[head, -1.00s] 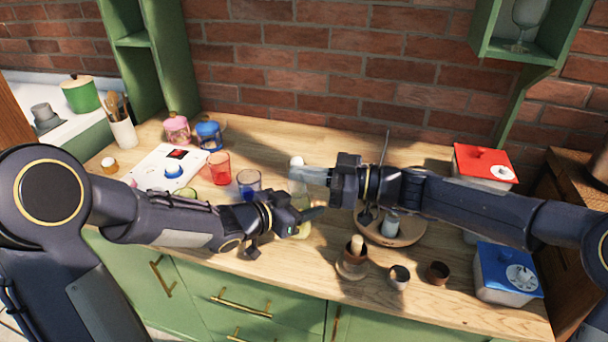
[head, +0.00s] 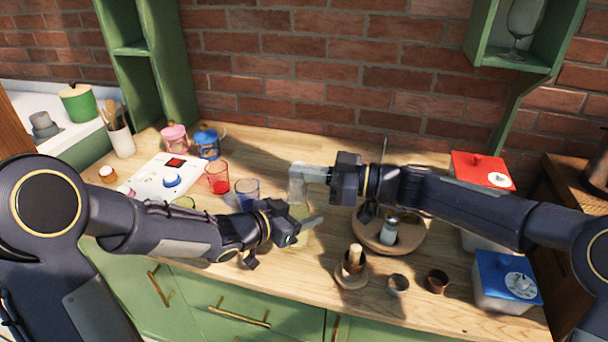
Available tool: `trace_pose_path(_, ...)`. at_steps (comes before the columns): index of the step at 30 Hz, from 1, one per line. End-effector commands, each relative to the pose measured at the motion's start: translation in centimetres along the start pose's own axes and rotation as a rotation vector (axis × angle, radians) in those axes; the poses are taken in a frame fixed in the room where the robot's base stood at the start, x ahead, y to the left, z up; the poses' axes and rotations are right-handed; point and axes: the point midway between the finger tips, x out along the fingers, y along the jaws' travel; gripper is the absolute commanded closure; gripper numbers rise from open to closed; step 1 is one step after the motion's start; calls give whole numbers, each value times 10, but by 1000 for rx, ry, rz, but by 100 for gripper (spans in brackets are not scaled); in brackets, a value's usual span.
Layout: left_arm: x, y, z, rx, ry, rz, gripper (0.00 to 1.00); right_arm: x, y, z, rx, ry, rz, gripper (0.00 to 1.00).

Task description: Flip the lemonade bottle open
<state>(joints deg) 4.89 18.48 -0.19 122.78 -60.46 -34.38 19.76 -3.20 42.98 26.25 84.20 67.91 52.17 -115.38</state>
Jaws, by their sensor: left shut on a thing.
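The lemonade bottle (head: 301,209) stands on the wooden counter in the middle of the head view, clear glass above and pale yellow below. My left gripper (head: 308,222) is shut on its lower body, coming in from the left; its fingers cover part of the bottle. My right gripper (head: 305,171) comes in from the right at the height of the bottle's top. Its fingers hide the top, so the cap does not show. I cannot tell whether the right fingers are apart or touch the cap.
A red glass (head: 218,178) and a blue glass (head: 247,192) stand close left of the bottle. A round wooden tray (head: 403,239) with a shaker lies to the right. Small cups (head: 397,284) stand in front, and a blue-lidded box (head: 507,280) at the right.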

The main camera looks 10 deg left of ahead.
Motion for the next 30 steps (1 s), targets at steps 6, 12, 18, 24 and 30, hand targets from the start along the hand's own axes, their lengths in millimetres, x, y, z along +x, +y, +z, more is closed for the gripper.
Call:
trace_pose_path(6, 0, -1, 0, -1, -1, -3, 90, 0, 0, 1, 0, -1, -2, 100)
trace_pose_path(12, 0, -2, 0, -1, -1, -4, 90, 0, 4, -1, 0, 0, -2, 100)
trace_pose_path(18, 0, -2, 0, -1, 0, -4, 90, 1, 12, -2, 0, 0, -1, 100)
trace_pose_path(24, 0, -1, 0, 1, -1, -2, 90, 0, 18, -4, -1, -1, 1, 100)
trace_pose_path(30, 0, -1, 0, -1, -1, -2, 90, 1, 17, -3, 0, -1, -1, 100)
